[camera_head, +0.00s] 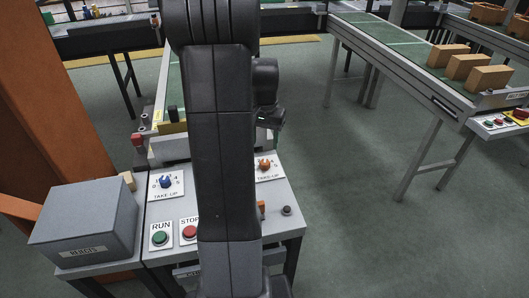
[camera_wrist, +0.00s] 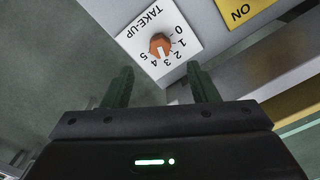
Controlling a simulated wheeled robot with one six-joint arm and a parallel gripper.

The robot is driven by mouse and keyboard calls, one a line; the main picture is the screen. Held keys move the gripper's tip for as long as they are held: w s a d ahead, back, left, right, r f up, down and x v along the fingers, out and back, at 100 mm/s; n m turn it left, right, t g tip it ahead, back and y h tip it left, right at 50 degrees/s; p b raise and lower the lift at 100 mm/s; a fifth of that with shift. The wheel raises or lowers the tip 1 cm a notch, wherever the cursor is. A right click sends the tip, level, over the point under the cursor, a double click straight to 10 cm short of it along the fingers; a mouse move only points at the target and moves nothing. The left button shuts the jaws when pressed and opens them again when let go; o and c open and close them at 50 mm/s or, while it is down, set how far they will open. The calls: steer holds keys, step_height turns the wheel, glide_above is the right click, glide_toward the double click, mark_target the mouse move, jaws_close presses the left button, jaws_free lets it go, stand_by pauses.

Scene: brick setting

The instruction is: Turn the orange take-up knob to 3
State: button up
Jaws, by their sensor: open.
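The orange take-up knob (camera_wrist: 160,44) sits on a white TAKE-UP plate (camera_wrist: 143,33) with numbers 0 to 5, upside down in the wrist view. Its pale pointer mark appears to face the 3 to 4 side; I cannot tell the exact number. In the head view the orange knob (camera_head: 264,165) is on the console just right of my arm, its plate partly hidden by the arm. My gripper (camera_wrist: 160,67) is open and empty, its two dark fingers apart, with the knob beyond the gap between the tips. In the head view my gripper (camera_head: 270,117) hangs above and behind the knob.
A blue take-up knob (camera_head: 166,181), a green RUN button (camera_head: 160,239) and a red STOP button (camera_head: 190,232) are left of my arm. A grey box (camera_head: 85,222) stands at the left. A yellow ON label (camera_wrist: 243,10) is beside the orange knob's plate.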

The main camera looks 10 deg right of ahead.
step_height(320, 180, up, 5)
glide_above(265, 162)
steer(key=shift+a, duration=0.1)
stand_by(0.3)
step_height(265, 162, down, 14)
steer(key=shift+r, duration=0.1)
stand_by(0.4)
steer(key=shift+r, duration=0.1)
